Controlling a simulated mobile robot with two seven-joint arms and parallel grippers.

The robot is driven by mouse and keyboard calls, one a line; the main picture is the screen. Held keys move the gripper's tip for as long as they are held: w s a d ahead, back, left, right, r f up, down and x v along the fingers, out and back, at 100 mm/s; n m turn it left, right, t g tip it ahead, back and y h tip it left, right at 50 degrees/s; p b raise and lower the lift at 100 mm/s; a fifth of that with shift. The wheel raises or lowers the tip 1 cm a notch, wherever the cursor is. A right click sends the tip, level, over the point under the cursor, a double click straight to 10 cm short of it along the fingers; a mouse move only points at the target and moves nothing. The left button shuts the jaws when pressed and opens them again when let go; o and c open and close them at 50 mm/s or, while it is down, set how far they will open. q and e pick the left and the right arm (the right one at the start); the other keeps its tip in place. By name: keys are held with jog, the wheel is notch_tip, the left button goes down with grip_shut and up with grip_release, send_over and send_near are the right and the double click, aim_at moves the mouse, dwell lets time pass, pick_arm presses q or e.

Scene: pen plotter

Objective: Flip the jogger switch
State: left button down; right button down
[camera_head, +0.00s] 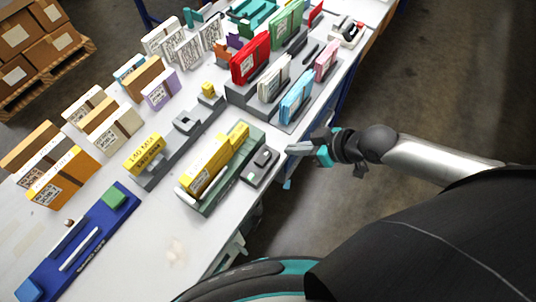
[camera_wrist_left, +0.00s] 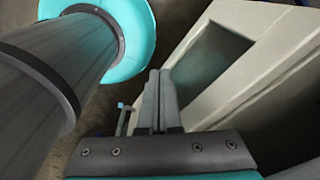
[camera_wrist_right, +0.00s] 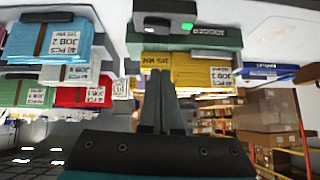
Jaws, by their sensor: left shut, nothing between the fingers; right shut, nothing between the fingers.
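The jogger (camera_head: 213,205) is a green-grey tray on the white table, holding a yellow stack (camera_head: 215,160). A small grey switch box (camera_head: 262,160) stands at its right end. In the right wrist view the box (camera_wrist_right: 165,14) shows a lit green patch (camera_wrist_right: 187,25), beside the jogger's label (camera_wrist_right: 209,30). The switch lever's position is too small to tell. My right gripper (camera_head: 296,149) is shut and empty, just right of the box and apart from it in the head view. My left gripper (camera_wrist_left: 158,75) is shut and empty beside a pale panelled structure, outside the head view.
A grey rack (camera_head: 240,94) with red, white, blue and pink packets stands behind the jogger. A grey fixture with a yellow block (camera_head: 144,154) is to its left. A blue board (camera_head: 85,245) lies front left. Bare table lies between board and jogger.

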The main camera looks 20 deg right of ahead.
jog(key=shift+w+f, duration=0.1)
jog(key=b, duration=0.2)
send_over(259, 158)
jog(key=s+d, duration=0.2)
jog(key=d, duration=0.1)
jog(key=f, duration=0.6)
jog(key=shift+s+a+f, duration=0.15)
jog(key=shift+s+f, duration=0.05)
jog(key=f, duration=0.3)
jog(key=shift+w+a+f+b, duration=0.15)
jog(key=shift+a+f+b, duration=0.05)
jog(key=shift+a+b, duration=0.1)
jog(key=shift+f, duration=0.6)
